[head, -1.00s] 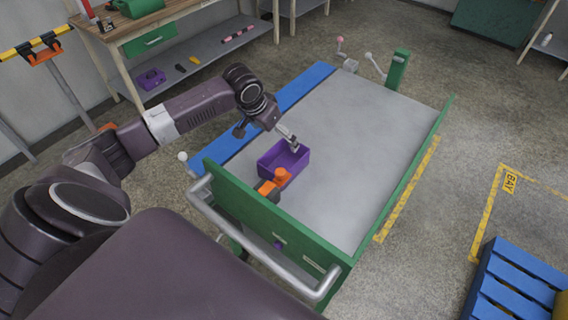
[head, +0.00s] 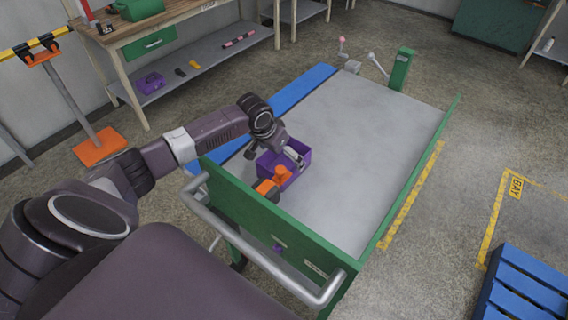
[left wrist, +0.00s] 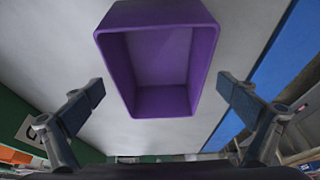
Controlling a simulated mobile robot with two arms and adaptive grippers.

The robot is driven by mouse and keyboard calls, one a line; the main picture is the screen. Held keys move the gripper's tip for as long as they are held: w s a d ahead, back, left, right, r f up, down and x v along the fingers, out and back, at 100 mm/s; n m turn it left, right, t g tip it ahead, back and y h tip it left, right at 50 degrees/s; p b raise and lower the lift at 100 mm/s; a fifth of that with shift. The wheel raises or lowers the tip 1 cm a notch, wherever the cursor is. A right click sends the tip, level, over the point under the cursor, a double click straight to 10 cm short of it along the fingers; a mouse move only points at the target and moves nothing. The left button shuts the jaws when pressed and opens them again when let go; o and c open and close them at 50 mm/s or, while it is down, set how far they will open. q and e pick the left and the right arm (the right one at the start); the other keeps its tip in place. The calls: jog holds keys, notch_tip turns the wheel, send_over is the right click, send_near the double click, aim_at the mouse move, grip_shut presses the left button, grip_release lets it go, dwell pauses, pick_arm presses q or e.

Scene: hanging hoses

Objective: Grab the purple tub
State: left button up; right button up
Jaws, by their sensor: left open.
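The purple tub (head: 299,173) stands on the grey bed of the green-ended cart, near its near left corner. It is open at the top and looks empty in the left wrist view (left wrist: 160,60). My left gripper (head: 294,155) is at the tub, over its opening in the head view. In the left wrist view, the gripper (left wrist: 161,92) has its two fingers wide apart, one on each side of the tub's lower end in the picture. No contact with the walls is visible. My right gripper is in neither view.
An orange and dark object (head: 270,188) sits beside the tub by the cart's green end wall (head: 240,212). A blue strip (head: 300,90) runs along the bed's left side. The rest of the bed (head: 370,140) is clear. Another purple container (head: 151,83) is on the bench shelf.

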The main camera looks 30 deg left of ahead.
aim_at(284, 163)
pick_arm(q)
jog(key=shift+x, duration=1.4)
jog(key=shift+r, duration=0.1)
jog(key=c, duration=1.2)
jog(key=shift+c, duration=0.6)
jog(key=shift+r, duration=0.15)
